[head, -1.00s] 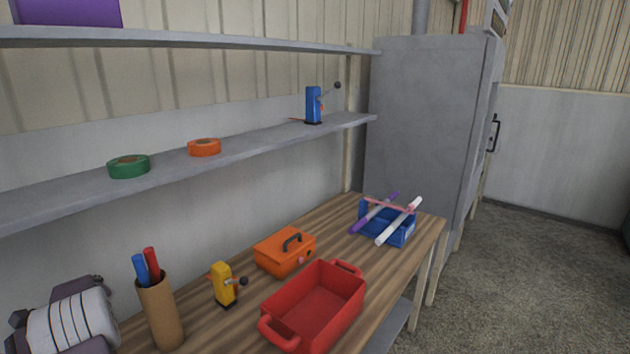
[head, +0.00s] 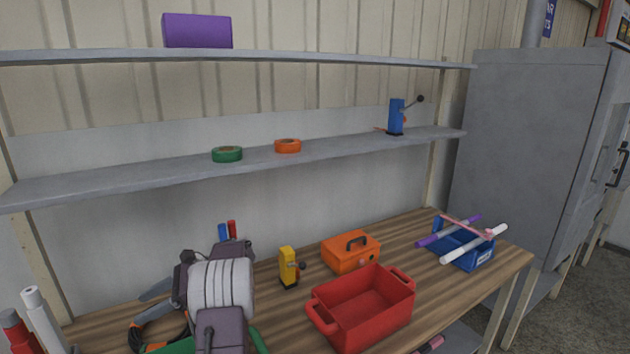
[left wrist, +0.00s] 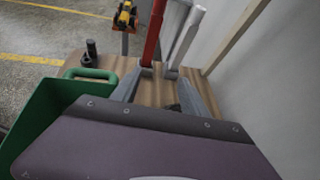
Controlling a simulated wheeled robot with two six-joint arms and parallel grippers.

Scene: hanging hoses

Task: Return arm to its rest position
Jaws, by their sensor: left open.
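My left gripper (head: 137,316) is low at the left of the head view, over the wooden workbench (head: 225,268). My grey and purple arm and wrist beside it partly hide the bench. In the left wrist view its two grey fingers (left wrist: 158,80) are spread apart, with bare wood showing between them and nothing held. A red tube (left wrist: 153,35) and a white tube (left wrist: 186,38) stand upright just beyond the fingertips. I cannot tell if they touch. My right gripper is in neither view.
A green bin (left wrist: 58,118) is close on the left in the wrist view. A red bin (head: 362,310), an orange toolbox (head: 350,252), a yellow tool (head: 288,267) and a blue tray (head: 462,251) stand on the bench. A shelf (head: 335,157) with tape rolls runs above.

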